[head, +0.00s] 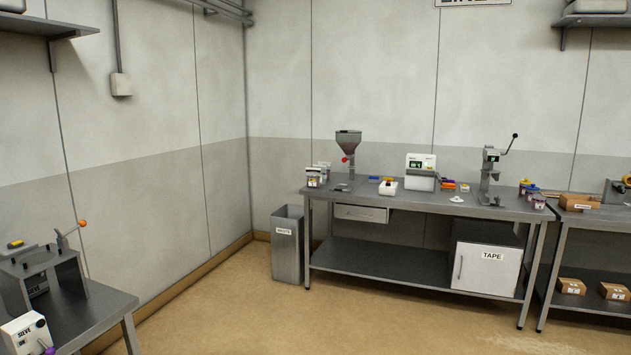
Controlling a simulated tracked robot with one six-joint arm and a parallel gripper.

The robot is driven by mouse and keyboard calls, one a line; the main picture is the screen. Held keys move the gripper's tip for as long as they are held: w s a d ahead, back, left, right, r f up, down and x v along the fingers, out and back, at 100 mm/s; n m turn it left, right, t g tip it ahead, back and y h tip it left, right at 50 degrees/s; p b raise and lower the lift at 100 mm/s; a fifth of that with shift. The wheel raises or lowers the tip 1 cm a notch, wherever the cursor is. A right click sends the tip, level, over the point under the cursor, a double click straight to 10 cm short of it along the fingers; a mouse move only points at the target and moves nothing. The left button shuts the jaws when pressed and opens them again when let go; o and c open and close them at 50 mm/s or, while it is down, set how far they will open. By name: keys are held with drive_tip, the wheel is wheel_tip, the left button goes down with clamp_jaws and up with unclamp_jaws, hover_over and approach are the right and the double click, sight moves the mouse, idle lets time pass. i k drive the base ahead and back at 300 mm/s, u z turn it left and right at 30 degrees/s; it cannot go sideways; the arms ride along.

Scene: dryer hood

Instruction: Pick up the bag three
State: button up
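I cannot make out any item marked as bag three. Small coloured items (448,185), orange, blue and red, lie on the steel workbench (420,201) to the right of a white machine with a display. They are too small to tell whether any is a bag. A small white piece (457,199) lies nearer the bench's front edge. My gripper is not in view.
The bench also bears a hopper (347,145), a lever press (490,170) and jars (313,177). A waste bin (286,250) stands left of it, a TAPE cabinet (487,267) below. A sieve table (105,310) is at lower left. The middle floor is clear.

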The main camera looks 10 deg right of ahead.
sight(313, 175)
drive_tip(key=u, duration=0.15)
drive_tip(key=i, duration=1.5)
drive_tip(key=u, duration=0.15)
drive_tip(key=i, duration=2.85)
drive_tip(key=z, duration=0.4)
drive_tip(key=i, duration=1.65)
drive_tip(key=z, duration=0.25)
